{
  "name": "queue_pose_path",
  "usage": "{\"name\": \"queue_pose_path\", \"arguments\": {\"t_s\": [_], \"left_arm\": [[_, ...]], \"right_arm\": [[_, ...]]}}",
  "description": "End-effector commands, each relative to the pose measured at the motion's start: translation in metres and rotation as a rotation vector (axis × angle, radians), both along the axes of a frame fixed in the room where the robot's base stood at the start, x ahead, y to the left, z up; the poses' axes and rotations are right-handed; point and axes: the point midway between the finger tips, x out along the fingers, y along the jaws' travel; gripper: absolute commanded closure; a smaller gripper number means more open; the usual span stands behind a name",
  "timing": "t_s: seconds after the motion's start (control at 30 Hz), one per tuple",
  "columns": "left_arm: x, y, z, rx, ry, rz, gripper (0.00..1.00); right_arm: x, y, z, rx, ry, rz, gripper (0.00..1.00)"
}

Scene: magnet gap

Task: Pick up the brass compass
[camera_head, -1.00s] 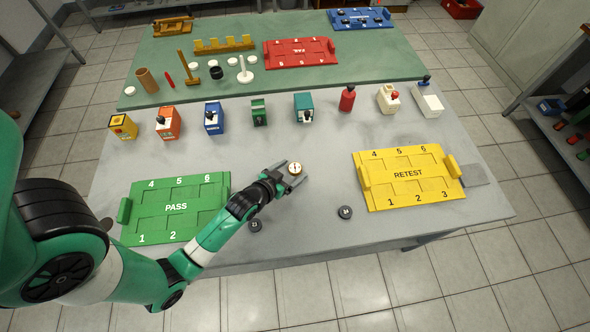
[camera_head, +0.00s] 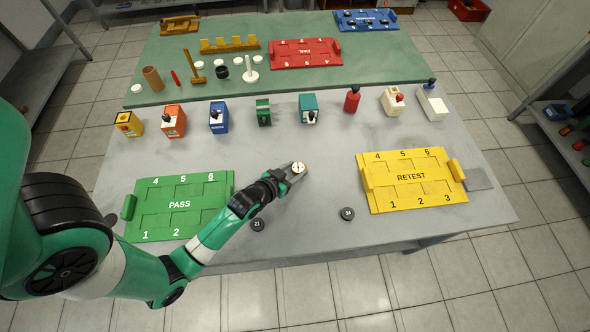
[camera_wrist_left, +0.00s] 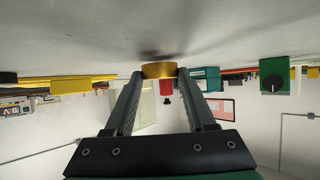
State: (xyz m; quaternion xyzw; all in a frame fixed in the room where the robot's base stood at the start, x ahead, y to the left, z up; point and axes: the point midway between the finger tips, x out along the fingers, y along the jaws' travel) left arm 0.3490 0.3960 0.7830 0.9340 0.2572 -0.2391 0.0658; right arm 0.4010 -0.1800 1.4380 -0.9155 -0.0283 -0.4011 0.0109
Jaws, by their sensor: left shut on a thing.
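The brass compass (camera_head: 299,168) is a small round brass piece with a pale face, near the middle of the grey table. My left gripper (camera_head: 297,171) is shut on it, one finger on each side. In the left wrist view the compass's gold rim (camera_wrist_left: 158,70) sits between the fingertips (camera_wrist_left: 158,74). A dark shadow lies on the tabletop close to it; I cannot tell whether it touches the table. My right gripper is not in view.
The green PASS tray (camera_head: 180,207) lies left of the gripper, the yellow RETEST tray (camera_head: 410,177) right. Two dark discs, one (camera_head: 257,225) and another (camera_head: 347,214), lie near the front edge. Several coloured devices stand in a row behind, before a green mat (camera_head: 380,70) with a red tray (camera_head: 305,53).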

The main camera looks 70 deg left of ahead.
Motion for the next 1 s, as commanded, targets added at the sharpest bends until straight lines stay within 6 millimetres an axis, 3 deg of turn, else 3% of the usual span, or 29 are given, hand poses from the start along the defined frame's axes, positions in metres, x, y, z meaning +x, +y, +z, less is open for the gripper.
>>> {"name": "queue_pose_path", "arguments": {"t_s": [0.17,0.37,0.53,0.63,0.8,1.0], "left_arm": [[0.000,-0.004,0.034,0.002,-0.002,-0.004,1.00],[-0.010,-0.052,0.092,0.004,-0.003,-0.013,1.00],[-0.020,-0.098,0.106,0.003,-0.001,-0.015,1.00],[-0.025,-0.117,0.123,0.004,0.004,-0.013,1.00],[-0.029,-0.130,0.127,0.002,0.006,-0.002,1.00],[-0.031,-0.136,0.125,0.003,-0.001,-0.001,1.00]], "right_arm": [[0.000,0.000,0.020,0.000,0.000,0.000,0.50],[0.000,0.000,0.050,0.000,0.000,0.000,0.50],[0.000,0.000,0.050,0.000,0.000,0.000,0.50],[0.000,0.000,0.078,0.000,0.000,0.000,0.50],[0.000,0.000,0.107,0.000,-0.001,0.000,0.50],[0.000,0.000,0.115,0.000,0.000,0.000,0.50]]}}
